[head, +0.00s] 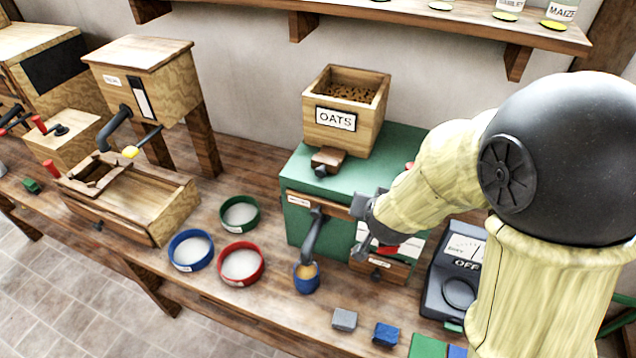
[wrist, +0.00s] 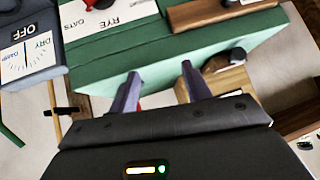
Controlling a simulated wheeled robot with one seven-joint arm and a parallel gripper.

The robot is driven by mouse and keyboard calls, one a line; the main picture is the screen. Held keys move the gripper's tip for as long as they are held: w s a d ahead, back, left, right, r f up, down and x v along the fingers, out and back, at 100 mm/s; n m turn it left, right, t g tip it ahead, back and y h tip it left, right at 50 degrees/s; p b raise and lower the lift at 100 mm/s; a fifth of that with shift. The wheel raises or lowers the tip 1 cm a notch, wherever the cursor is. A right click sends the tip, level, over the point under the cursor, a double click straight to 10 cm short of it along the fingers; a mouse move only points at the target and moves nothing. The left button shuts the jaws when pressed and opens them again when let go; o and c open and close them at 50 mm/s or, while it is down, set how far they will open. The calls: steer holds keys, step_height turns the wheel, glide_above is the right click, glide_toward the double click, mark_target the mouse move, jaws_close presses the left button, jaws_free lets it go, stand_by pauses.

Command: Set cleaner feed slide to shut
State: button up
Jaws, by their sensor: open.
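The green machine (head: 302,225) stands under an OATS hopper (head: 335,136). A small wooden slide block (head: 327,160) with a dark knob sits at the hopper's foot; it also shows in the wrist view (wrist: 237,58).
A dark meter box (head: 458,268) reading OFF stands right of the green machine. Blue (head: 190,250), red (head: 241,263) and green (head: 239,214) bowls and a small blue cup (head: 306,279) stand on the bench. A shelf (head: 400,15) with jars runs above.

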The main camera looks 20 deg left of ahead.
steer(key=a+f+t+b, duration=0.2)
steer(key=a+t+b, duration=0.15)
steer(key=a, duration=0.75)
steer(key=s+a+m+t+h+b, duration=0.1)
steer(key=s+a+t+h, duration=0.2)
steer(key=s, duration=0.6)
steer(key=shift+s+a+f+t+h+b, duration=0.15)
steer(key=shift+s+a+t+h+b, duration=0.2)
steer(key=shift+a+t, duration=0.9)
steer(key=shift+w, duration=0.1)
steer(key=p, duration=0.5)
glide_toward(319, 174)
steer(key=w, duration=0.6)
steer(key=w+d, duration=0.1)
steer(key=w, duration=0.2)
steer(key=shift+a, duration=0.1)
